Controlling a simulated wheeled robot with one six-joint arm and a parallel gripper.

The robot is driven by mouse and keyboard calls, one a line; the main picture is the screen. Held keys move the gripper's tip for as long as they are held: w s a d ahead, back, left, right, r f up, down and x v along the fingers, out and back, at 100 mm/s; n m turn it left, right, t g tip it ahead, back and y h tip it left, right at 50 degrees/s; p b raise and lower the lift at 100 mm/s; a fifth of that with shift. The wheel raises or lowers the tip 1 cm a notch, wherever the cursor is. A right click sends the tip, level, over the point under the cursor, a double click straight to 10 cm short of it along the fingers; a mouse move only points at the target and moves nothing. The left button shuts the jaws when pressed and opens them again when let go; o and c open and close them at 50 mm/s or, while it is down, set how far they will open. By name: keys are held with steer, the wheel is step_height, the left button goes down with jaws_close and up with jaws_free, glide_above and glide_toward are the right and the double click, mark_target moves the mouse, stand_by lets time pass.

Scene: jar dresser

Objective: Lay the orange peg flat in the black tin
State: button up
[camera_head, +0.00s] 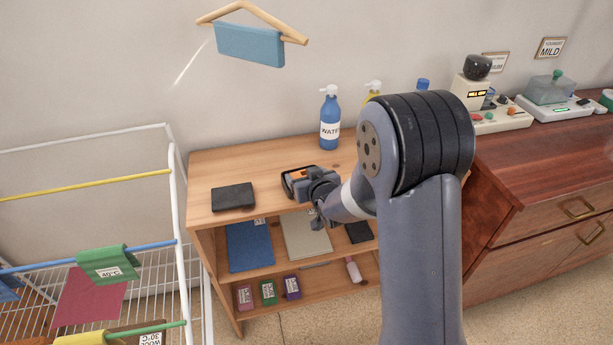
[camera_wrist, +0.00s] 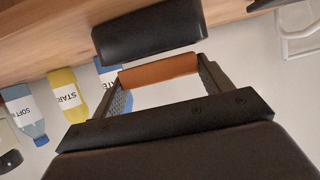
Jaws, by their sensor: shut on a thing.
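The orange peg (camera_wrist: 158,71) spans the gap between the two fingers of my gripper (camera_wrist: 160,82), which is shut on it. In the head view my gripper (camera_head: 300,181) holds the peg (camera_head: 297,175) level above the wooden shelf top. The black tin (camera_head: 233,196) rests on the shelf top, to the left of my gripper and apart from it. Its inside is too dark to make out.
A blue WATER bottle (camera_head: 330,120) stands behind my gripper on the wooden shelf unit (camera_head: 260,160). A blue cloth (camera_head: 234,48) hangs on a wall hanger above. A white drying rack (camera_head: 176,215) stands at the left. The shelf top around the tin is clear.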

steer(key=o, duration=1)
steer(key=shift+o, duration=0.2)
steer(key=shift+r, duration=0.1)
steer(key=shift+r+p, duration=1.7)
steer(key=shift+r, duration=1.75)
